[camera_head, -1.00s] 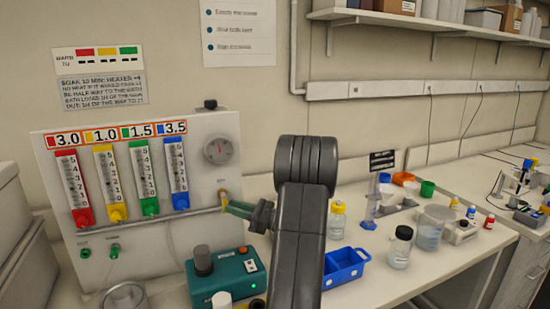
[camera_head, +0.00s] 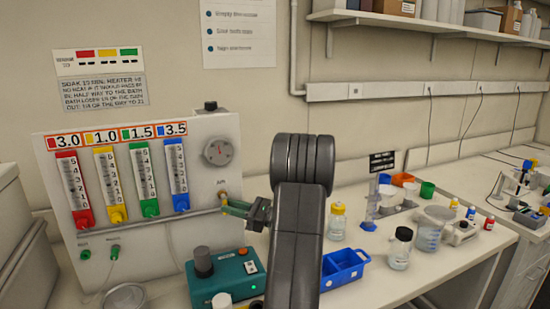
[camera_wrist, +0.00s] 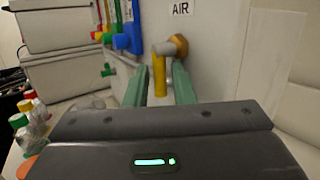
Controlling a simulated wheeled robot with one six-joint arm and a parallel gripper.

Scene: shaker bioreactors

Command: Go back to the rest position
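My gripper (camera_head: 236,208) is at the right side of the white gauge panel (camera_head: 205,135), by the air valve (camera_head: 223,196). In the wrist view its two green fingers (camera_wrist: 160,85) stand apart. The valve's yellow lever (camera_wrist: 160,72) hangs between them in that view, with a visible gap on each side. The brass valve body (camera_wrist: 178,46) is below the AIR label. The gripper looks open and empty. The exact depth between fingertips and lever is hard to tell.
A teal device (camera_head: 225,277) stands below my gripper. A blue bin (camera_head: 343,270), a yellow-capped bottle (camera_head: 337,222) and a black-capped bottle (camera_head: 400,250) stand to the right of my arm. Colored flow tubes (camera_head: 109,175) line the panel's front.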

